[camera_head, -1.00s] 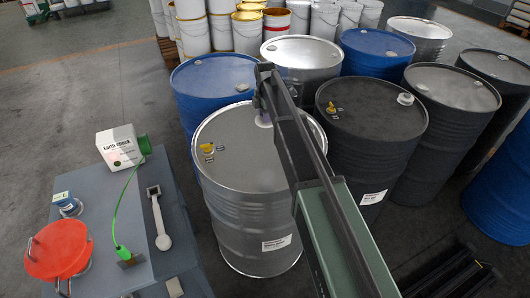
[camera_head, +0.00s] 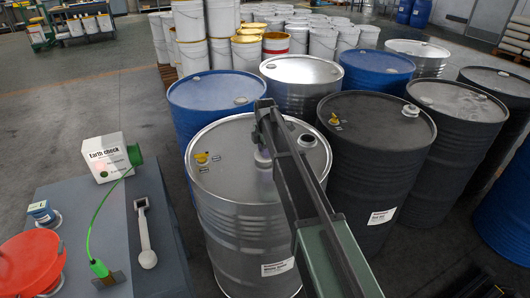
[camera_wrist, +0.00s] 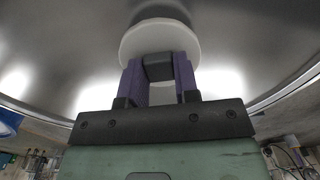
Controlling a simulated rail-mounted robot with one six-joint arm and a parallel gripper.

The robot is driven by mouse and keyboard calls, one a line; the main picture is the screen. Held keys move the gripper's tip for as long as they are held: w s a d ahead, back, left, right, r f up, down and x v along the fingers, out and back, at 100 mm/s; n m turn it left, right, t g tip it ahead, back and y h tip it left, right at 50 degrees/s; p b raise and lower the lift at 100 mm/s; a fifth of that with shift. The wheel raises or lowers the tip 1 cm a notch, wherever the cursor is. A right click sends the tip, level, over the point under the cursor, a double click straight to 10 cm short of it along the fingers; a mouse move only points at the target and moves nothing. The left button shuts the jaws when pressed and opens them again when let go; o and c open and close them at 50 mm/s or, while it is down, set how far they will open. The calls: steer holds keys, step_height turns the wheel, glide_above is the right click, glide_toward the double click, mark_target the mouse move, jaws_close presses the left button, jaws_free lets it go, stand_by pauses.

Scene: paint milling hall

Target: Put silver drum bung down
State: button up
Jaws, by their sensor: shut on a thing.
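The silver drum bung (camera_wrist: 150,38) is a pale round disc in the wrist view, with a shiny metal lid behind it. My gripper (camera_wrist: 158,70), with purple fingers, is shut on it around a dark middle part. In the head view, my gripper (camera_head: 263,153) is over the middle of the silver drum's lid (camera_head: 230,180). Whether the bung touches the lid cannot be told. A small yellow-topped fitting (camera_head: 201,158) sits at the lid's left.
A grey table (camera_head: 165,265) at left holds an earth check box (camera_head: 106,160), a green clamp (camera_head: 101,270), a grey wrench-like tool (camera_head: 144,230) and a red lid (camera_head: 30,262). Blue (camera_head: 215,92) and black drums (camera_head: 375,135) crowd behind and right.

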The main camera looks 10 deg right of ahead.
steer(key=o, duration=0.8)
steer(key=shift+f, duration=0.1)
steer(key=shift+o, duration=0.2)
step_height(320, 180, up, 13)
steer(key=p, duration=1.3)
steer(key=s+m, duration=2)
steer(key=s, duration=1.4)
steer(key=shift+s+f+m+b, duration=0.35)
steer(key=shift+m, duration=0.05)
